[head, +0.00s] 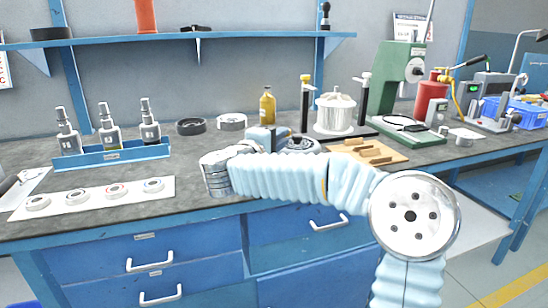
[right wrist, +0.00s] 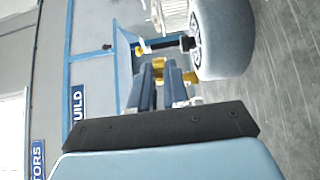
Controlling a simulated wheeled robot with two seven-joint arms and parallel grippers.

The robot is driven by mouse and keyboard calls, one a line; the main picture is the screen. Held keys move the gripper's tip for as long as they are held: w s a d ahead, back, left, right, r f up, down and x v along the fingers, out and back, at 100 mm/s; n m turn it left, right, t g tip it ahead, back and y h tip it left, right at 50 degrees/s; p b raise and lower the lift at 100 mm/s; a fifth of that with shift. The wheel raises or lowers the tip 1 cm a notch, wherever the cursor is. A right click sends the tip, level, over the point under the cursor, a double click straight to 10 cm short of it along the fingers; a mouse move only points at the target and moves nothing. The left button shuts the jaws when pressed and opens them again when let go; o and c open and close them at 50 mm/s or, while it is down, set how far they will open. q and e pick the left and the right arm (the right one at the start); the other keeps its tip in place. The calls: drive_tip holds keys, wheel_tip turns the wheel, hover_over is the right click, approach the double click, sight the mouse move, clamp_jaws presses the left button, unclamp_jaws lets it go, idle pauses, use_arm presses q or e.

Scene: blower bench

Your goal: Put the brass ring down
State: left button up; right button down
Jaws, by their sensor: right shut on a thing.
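My right gripper (head: 278,132) is above the middle of the bench, beyond the end of my bent forearm. In the right wrist view its two blue fingers (right wrist: 160,82) are shut on a small brass-yellow piece, the brass ring (right wrist: 158,65). Only part of the ring shows between the fingers, and its full outline is hidden. In the head view I cannot make out the ring. My left gripper is not in view.
A grey rounded housing (head: 300,146) is close by the gripper. A white ribbed pot (head: 335,113) stands behind, between two black posts. A wooden block tray (head: 368,151) lies to the right. A blue bottle rack (head: 112,156) and white mat (head: 95,197) are left.

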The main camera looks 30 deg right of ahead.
drive_tip(key=shift+w+a+f+b, duration=0.1)
drive_tip(key=shift+w+f, duration=0.15)
drive_tip(key=shift+f, duration=0.55)
drive_tip(key=shift+w+a+f+b, duration=0.1)
drive_tip(key=shift+w+f, duration=0.15)
drive_tip(key=shift+f, duration=0.6)
drive_tip(key=shift+w+a+f+b, duration=0.1)
drive_tip(key=shift+w+f, duration=0.15)
drive_tip(key=shift+f, duration=0.55)
drive_tip(key=shift+f, duration=0.15)
drive_tip(key=c, duration=1.1)
unclamp_jaws()
drive_tip(key=v, duration=1.2)
drive_tip(key=shift+s, duration=0.1)
